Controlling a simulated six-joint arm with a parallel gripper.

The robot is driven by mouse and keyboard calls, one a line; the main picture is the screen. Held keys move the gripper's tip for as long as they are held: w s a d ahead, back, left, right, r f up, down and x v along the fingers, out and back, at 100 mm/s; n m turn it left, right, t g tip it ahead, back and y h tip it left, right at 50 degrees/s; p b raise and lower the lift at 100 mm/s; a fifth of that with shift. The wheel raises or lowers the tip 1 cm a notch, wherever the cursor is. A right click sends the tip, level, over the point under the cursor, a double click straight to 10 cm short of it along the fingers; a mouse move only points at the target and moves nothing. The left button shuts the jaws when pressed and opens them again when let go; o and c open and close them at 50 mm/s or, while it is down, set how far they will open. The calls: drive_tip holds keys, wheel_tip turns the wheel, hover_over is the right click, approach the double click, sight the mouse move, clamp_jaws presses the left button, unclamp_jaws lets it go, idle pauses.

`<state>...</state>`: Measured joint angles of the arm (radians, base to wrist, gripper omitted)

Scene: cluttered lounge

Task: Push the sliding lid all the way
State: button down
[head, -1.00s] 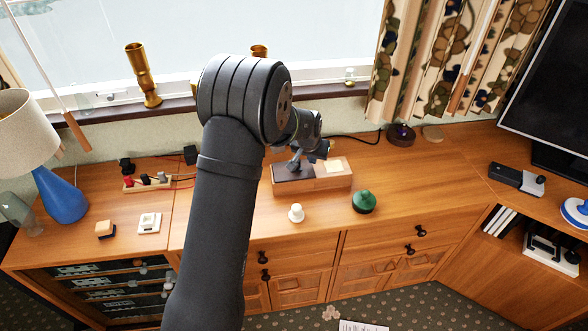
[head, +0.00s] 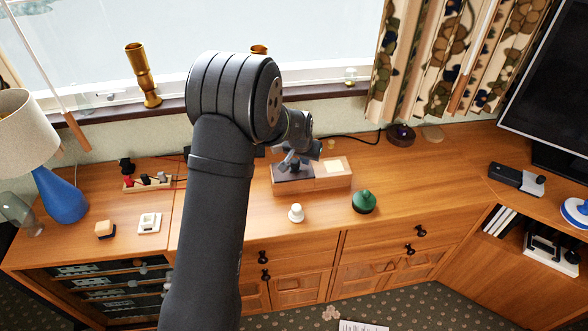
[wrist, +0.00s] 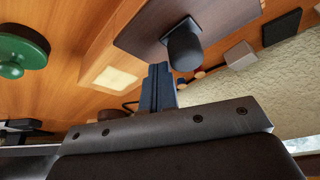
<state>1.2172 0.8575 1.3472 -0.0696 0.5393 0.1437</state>
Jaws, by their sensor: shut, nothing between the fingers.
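A wooden box (head: 335,183) stands on the sideboard, in the middle of the head view. Its dark sliding lid (head: 300,175) covers the left part, and a pale square (head: 335,167) shows on the right part. In the wrist view the lid (wrist: 222,18) carries a round black knob (wrist: 184,48), and the pale square (wrist: 115,78) lies beside it. My gripper (wrist: 157,72) is shut and empty, with its tips close beside the knob, on the side of the pale square. I cannot tell whether they touch the knob. In the head view my gripper (head: 290,162) is partly hidden above the lid.
A white knob-shaped piece (head: 296,212) and a green domed piece (head: 364,202) stand in front of the box. A dark round item (head: 401,135) with a cable is behind right. A block with coloured terminals (head: 148,182) and a blue lamp (head: 62,195) stand left.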

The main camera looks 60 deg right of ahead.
drive_tip(key=shift+w+a, duration=0.2)
drive_tip(key=shift+w, duration=0.05)
drive_tip(key=shift+s+d, duration=0.6)
wheel_tip(320, 180, up, 7)
idle(0.7)
